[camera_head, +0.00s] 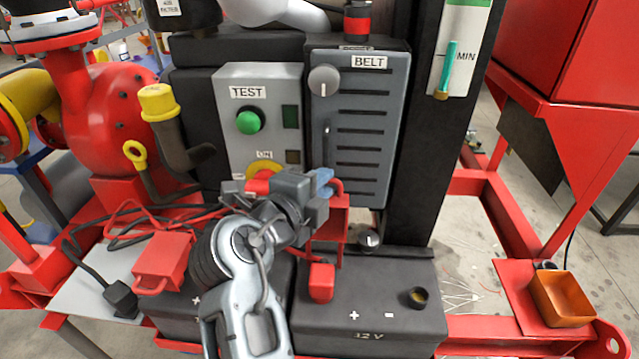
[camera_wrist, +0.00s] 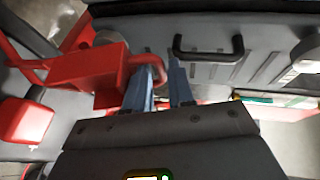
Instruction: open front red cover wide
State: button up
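The front red cover (camera_head: 330,222) stands raised above the right battery, in front of the BELT panel, partly hidden by my gripper. Its red loop handle shows in the wrist view, where the cover (camera_wrist: 85,75) reaches in from the left. My gripper (camera_head: 318,183) is at the handle end of the cover. In the wrist view the blue fingers (camera_wrist: 166,75) are apart with a gap between them. The handle's end is close against the left finger; I cannot tell if they touch.
A second red cover (camera_head: 162,262) lies on the left battery. A red block (camera_head: 321,283) sits on the right battery (camera_head: 375,300). The BELT panel (camera_head: 360,125), with a black handle (camera_wrist: 208,48), is close behind my gripper. An orange tray (camera_head: 562,300) is at right.

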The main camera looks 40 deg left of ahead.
grip_shut()
dwell(0.3)
jog(key=shift+f+b, duration=0.1)
jog(key=shift+b, duration=0.2)
jog(key=s+t+b, duration=0.1)
jog(key=b, duration=0.5)
jog(key=s+d+m+t+b, duration=0.1)
jog(key=b, duration=0.6)
jog(key=s+d+f+t+b, duration=0.1)
jog(key=s+t+b, duration=0.1)
jog(key=b, duration=0.5)
jog(key=shift+s+d+y, duration=0.1)
jog(key=shift+d+y, duration=0.15)
jog(key=shift+y, duration=0.15)
jog(key=shift+r, duration=0.2)
